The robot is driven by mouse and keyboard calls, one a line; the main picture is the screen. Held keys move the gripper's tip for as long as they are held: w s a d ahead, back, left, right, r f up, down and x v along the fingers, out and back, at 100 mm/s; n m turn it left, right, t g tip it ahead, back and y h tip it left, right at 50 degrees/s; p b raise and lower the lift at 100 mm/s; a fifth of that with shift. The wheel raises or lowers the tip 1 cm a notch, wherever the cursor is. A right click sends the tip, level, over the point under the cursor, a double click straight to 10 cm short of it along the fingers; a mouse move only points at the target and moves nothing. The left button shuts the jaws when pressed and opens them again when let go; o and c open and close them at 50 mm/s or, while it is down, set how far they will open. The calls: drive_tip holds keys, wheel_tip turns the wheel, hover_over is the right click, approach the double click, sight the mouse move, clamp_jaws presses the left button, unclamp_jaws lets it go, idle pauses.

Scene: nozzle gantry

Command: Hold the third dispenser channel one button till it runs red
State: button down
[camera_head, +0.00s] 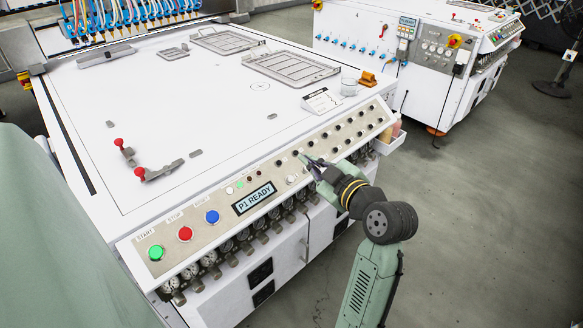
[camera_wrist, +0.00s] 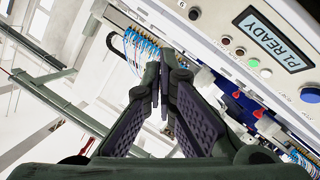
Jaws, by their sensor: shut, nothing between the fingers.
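The dispenser control panel (camera_head: 270,185) slopes along the front of the white machine. Its right half carries rows of small dark buttons (camera_head: 335,137), too small in the head view to read their labels. The panel display (camera_head: 255,198) reads "P1 READY", and it also shows in the wrist view (camera_wrist: 278,36). My gripper (camera_head: 304,157) is shut and empty, its tips close to the panel just right of the display. I cannot tell whether they touch it. In the wrist view the fingertips (camera_wrist: 166,72) are together, with one dark button (camera_wrist: 194,13) on the panel above them.
Green (camera_head: 155,253), red (camera_head: 185,234) and blue (camera_head: 212,217) buttons sit at the panel's left. Gauges (camera_head: 210,258) line its underside. Bottles (camera_head: 392,130) stand in a holder at the right end. Open floor (camera_head: 460,200) lies to the right.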

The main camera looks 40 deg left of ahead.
sight(291, 179)
drive_tip(key=shift+w+a+f+b, duration=0.1)
drive_tip(key=shift+a+f+b, duration=0.7)
drive_tip(key=shift+f, duration=0.35)
drive_tip(key=shift+w+a+f+b, duration=0.1)
drive_tip(key=shift+a+f+b, duration=0.7)
drive_tip(key=shift+f, duration=0.4)
drive_tip(key=shift+a+f+b, duration=0.7)
drive_tip(key=shift+a+f, duration=0.15)
drive_tip(key=shift+f, duration=0.3)
drive_tip(key=shift+f, duration=0.1)
drive_tip(key=shift+a+f+b, duration=0.25)
drive_tip(key=shift+b, duration=0.15)
